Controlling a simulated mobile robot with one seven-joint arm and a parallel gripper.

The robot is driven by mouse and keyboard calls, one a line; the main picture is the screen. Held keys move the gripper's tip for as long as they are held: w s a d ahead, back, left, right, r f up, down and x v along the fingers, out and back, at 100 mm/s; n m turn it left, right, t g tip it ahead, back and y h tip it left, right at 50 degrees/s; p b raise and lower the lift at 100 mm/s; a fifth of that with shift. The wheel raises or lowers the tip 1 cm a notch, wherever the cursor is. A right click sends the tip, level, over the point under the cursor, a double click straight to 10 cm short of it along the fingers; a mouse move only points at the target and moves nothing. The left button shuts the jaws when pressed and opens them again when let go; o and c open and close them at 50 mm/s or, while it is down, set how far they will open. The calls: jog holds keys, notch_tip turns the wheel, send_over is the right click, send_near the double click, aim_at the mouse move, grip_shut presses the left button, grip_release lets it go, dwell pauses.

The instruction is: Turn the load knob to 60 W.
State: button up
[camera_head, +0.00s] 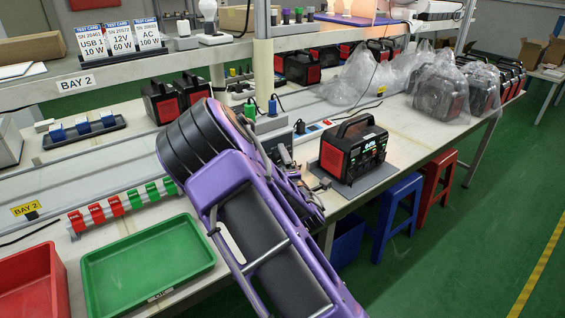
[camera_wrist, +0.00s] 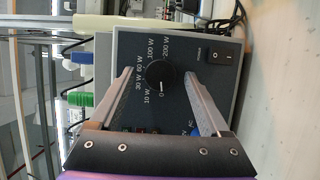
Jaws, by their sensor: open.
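The load knob (camera_wrist: 160,75) is a round black dial on a dark panel (camera_wrist: 222,98) in the wrist view. Printed around it are 0, 10 W, 30 W, 60 W, 100 W and 200 W. A small pale mark shows at its edge near the 0, but I cannot read the pointer surely. My gripper (camera_wrist: 159,74) is open, one finger on each side of the knob, with visible gaps at both sides. How far the fingertips are from the panel is unclear. In the head view my purple arm hides the knob.
A rocker switch (camera_wrist: 222,57) sits beside the scale. Green (camera_wrist: 80,99) and blue plugs are near the panel's left. A black-and-red power station (camera_head: 353,150) stands right of my arm. A green tray (camera_head: 150,262) and test cards (camera_head: 121,38) are to the left.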

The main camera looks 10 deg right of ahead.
grip_shut()
dwell(0.5)
jog(key=shift+r+m, duration=0.1)
jog(key=shift+m, duration=0.2)
jog(key=m+g+y+p, duration=0.2)
jog(key=m+p, duration=0.1)
jog(key=m, duration=0.2)
jog(key=m+g+y+p, duration=0.2)
jog(key=m+p, duration=0.2)
jog(key=m, duration=0.2)
jog(key=d+m+g+y+p, duration=0.1)
jog(key=m+g+y+p, duration=0.1)
jog(key=m+y+p, duration=0.1)
jog(key=shift+w+d+r+m+g+p, duration=0.1)
jog(key=shift+m+p, duration=0.15)
jog(key=shift+m, duration=0.2)
jog(key=shift+w+a+r+m+g+p, duration=0.1)
jog(key=shift+w+r+m+p, duration=0.1)
jog(key=shift+m, duration=0.3)
jog(key=shift+w+d+r+m+g+p, duration=0.1)
jog(key=shift+m+p, duration=0.15)
jog(key=shift+m, duration=0.2)
jog(key=shift+f+y, duration=0.1)
jog(key=shift+y, duration=0.2)
